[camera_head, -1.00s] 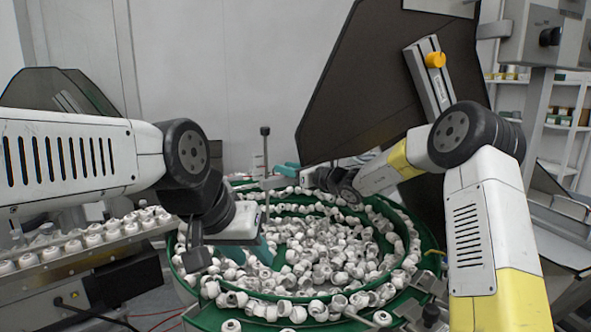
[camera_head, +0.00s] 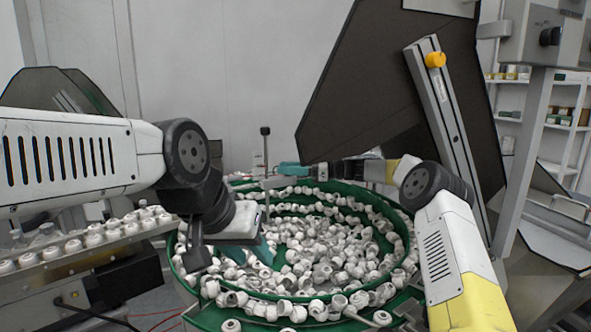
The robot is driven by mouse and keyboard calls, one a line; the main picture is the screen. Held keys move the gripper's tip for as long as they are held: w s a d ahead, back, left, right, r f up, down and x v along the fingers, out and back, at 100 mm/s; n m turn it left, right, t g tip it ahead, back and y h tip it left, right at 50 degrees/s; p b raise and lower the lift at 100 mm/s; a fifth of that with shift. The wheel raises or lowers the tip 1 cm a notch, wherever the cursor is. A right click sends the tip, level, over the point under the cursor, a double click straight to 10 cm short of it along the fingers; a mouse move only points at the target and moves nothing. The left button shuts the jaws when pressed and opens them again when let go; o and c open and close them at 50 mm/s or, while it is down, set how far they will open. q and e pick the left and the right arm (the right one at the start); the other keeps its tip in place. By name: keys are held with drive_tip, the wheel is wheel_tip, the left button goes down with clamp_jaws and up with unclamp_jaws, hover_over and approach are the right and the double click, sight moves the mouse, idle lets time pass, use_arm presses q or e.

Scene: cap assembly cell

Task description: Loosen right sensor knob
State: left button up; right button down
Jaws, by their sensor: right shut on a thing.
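The sensor post (camera_head: 266,152) is a thin dark upright with a small black top, at the far rim of the green bowl. My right gripper (camera_head: 283,169), with teal fingers, reaches in from the right just beside this post. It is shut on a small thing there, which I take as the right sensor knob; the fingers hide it. My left gripper (camera_head: 262,252), also with teal fingers, hangs over the left part of the bowl, above the white caps. Its fingers are seen from behind, so I cannot tell their opening.
The green bowl feeder (camera_head: 211,313) is full of white caps (camera_head: 330,262). A rail with a row of caps (camera_head: 72,246) runs at the left. A large dark panel (camera_head: 365,90) with a yellow knob (camera_head: 435,60) on a grey strut rises close behind my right arm. Shelves stand at the far right.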

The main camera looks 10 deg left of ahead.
drive_tip(key=shift+r+n+g, duration=0.15)
drive_tip(key=shift+n+g, duration=0.65)
drive_tip(key=shift+g, duration=0.4)
drive_tip(key=c, duration=1)
unclamp_jaws()
drive_tip(key=shift+m+t, duration=0.6)
drive_tip(key=shift+t, duration=0.3)
